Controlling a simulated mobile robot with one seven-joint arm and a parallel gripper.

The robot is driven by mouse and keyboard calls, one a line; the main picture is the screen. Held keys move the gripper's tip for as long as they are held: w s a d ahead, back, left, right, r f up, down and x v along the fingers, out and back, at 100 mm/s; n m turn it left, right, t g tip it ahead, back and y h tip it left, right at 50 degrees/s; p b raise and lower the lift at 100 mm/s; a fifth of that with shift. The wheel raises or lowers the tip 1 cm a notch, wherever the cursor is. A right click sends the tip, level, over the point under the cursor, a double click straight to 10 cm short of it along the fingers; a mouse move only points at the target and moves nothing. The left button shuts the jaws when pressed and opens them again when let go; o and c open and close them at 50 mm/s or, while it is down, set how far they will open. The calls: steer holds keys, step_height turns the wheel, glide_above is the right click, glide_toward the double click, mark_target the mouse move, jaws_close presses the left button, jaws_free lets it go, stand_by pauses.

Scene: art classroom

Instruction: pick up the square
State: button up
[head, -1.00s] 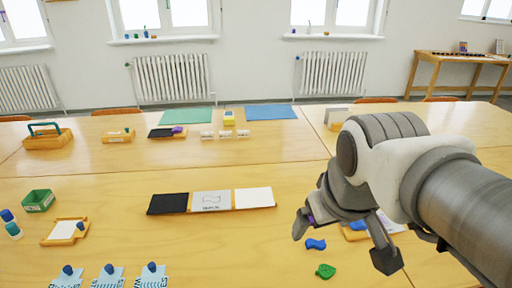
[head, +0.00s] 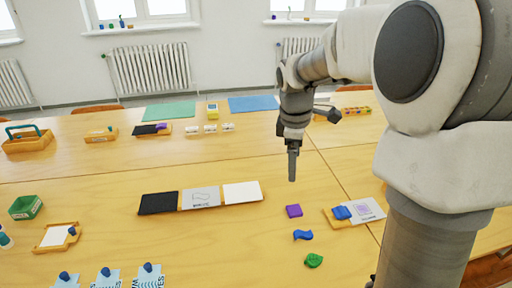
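A small purple square (head: 294,211) lies flat on the near table, right of centre in the head view. Below it in the picture lie a wavy blue piece (head: 303,235) and a green piece (head: 313,260). My gripper (head: 292,172) points straight down, apart from the square and above it in the picture. Its fingers line up edge-on, so its opening is hidden. No object shows at its tip.
A small tray with a blue block (head: 342,212) and a picture card (head: 366,209) is right of the square. A black, grey and white panel row (head: 201,197) lies to the left. A green box (head: 26,207) stands far left. Bare tabletop surrounds the square.

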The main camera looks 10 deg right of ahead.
steer(key=w+d+f+n+g+y+p, duration=0.1)
steer(key=w+d+f+n+p, duration=0.1)
steer(key=w+d+f+n, duration=0.4)
steer(key=m+b, duration=0.1)
steer(key=b, duration=0.1)
glide_above(294, 209)
step_height(294, 209, down, 14)
steer(key=shift+w+a, duration=0.15)
steer(key=shift+s+d+f+b, duration=0.15)
steer(key=shift+f+b, duration=0.2)
steer(key=shift+f, duration=1)
steer(key=shift+s+d+f+b, duration=0.1)
steer(key=shift+f+b, duration=0.25)
steer(key=shift+f, duration=0.95)
steer(key=c, duration=1.4)
steer(key=shift+r, duration=0.1)
steer(key=shift+r, duration=0.1)
